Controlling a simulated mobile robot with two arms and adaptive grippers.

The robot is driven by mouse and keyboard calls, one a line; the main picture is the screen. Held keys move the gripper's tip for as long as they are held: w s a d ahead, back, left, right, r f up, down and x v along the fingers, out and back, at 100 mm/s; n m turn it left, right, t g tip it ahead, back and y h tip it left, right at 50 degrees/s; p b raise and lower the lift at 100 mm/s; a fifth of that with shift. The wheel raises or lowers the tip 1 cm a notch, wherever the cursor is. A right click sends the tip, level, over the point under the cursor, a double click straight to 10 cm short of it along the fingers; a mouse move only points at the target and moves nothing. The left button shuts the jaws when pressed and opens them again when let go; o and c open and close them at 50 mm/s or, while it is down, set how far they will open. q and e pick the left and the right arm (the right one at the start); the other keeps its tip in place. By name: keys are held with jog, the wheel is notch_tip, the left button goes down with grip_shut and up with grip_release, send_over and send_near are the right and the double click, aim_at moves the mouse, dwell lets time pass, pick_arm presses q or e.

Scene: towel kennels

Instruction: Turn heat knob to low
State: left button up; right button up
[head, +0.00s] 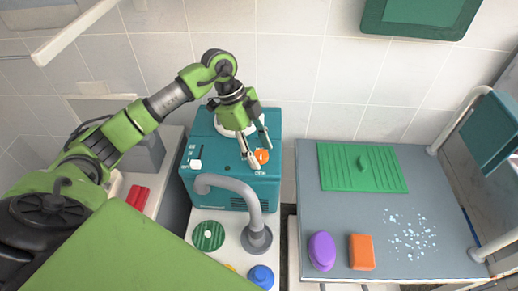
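The heat knob appears to be the orange knob (262,156) on the sloped front panel of a teal box-shaped unit (228,197). White lettering beside it is too small to read with certainty, so its setting cannot be told. My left gripper (261,158) reaches down over the unit from the upper left. Its two fingers are spread, with their tips on either side of the orange knob. I cannot tell whether they touch it. A white control (195,164) sits at the panel's left. My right gripper is not in view.
A grey curved faucet (240,188) stands in front of the unit. A grey table (340,215) at the right holds a green ribbed panel (360,168), a purple item (322,251) and an orange block (361,252). A red item (138,196) lies left.

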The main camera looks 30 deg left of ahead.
pick_arm(q)
jog(key=c, duration=1)
jog(key=shift+m, duration=0.3)
jog(key=m, duration=0.1)
jog(key=m+g+p, duration=0.1)
jog(key=shift+w+r+m, duration=0.1)
jog(key=shift+w+m, duration=0.1)
jog(key=shift+m, duration=0.2)
jog(key=m+g, duration=0.1)
jog(key=m, duration=0.2)
jog(key=shift+w+m+g+y, duration=0.1)
jog(key=shift+m+g+y, duration=0.2)
jog(key=shift+y, duration=0.1)
jog(key=m, duration=0.2)
jog(key=m+g+y+b, duration=0.1)
jog(key=m, duration=0.2)
jog(key=shift+d+m+y, duration=0.15)
jog(key=shift+m+y, duration=0.15)
jog(key=m+y+b, duration=0.1)
jog(key=m, duration=0.1)
jog(key=m+g, duration=0.1)
jog(key=m, duration=0.1)
jog(key=shift+w+d+m+y+b, duration=0.1)
jog(key=shift+m+y+b, duration=0.3)
jog(key=shift+m, duration=0.3)
